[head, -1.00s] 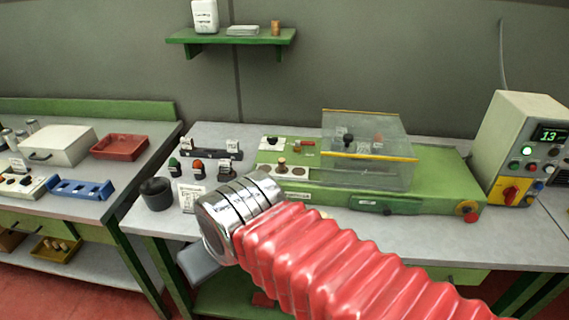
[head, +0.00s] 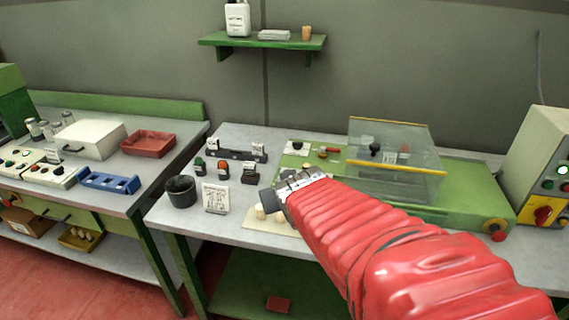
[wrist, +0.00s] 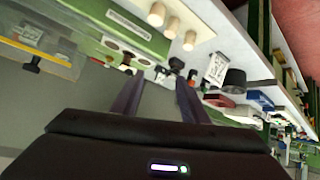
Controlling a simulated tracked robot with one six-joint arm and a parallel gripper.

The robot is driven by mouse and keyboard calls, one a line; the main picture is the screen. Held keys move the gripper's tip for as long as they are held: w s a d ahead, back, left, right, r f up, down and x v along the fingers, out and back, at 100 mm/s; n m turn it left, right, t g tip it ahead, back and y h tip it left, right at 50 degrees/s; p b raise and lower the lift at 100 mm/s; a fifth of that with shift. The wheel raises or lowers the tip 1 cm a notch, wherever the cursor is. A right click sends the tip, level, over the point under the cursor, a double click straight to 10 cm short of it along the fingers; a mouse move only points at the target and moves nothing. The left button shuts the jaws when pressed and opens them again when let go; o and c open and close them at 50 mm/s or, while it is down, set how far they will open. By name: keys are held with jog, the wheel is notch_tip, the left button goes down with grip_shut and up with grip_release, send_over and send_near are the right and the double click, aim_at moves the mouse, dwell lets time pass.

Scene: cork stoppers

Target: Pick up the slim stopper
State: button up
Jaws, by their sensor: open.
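Several pale cork stoppers (head: 260,212) stand on a cream board (head: 268,227) at the front of the middle bench, partly hidden by my arm in the head view. The wrist view shows three stoppers in a row: one at the top (wrist: 157,14), a middle one (wrist: 172,27) and a lower one (wrist: 190,40). I cannot tell for certain which is the slim one. My gripper (wrist: 157,82) is open with nothing between its two dark fingers. The stoppers lie beyond and above the fingertips in the wrist view, apart from them. In the head view the fingers are not clear.
A black cup (head: 181,191), a white sign card (head: 215,198) and small coloured-top holders (head: 223,168) stand left of the board. A green machine with a clear guard (head: 395,170) stands to the right. A blue rack (head: 110,181) is on the left bench.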

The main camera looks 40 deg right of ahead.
jog(key=w+d+f+t, duration=0.1)
jog(key=d+f+t, duration=0.2)
jog(key=d, duration=0.9)
jog(key=shift+w+d+f+m+t, duration=0.15)
jog(key=shift+d+f+m+t, duration=0.2)
jog(key=shift+f, duration=0.35)
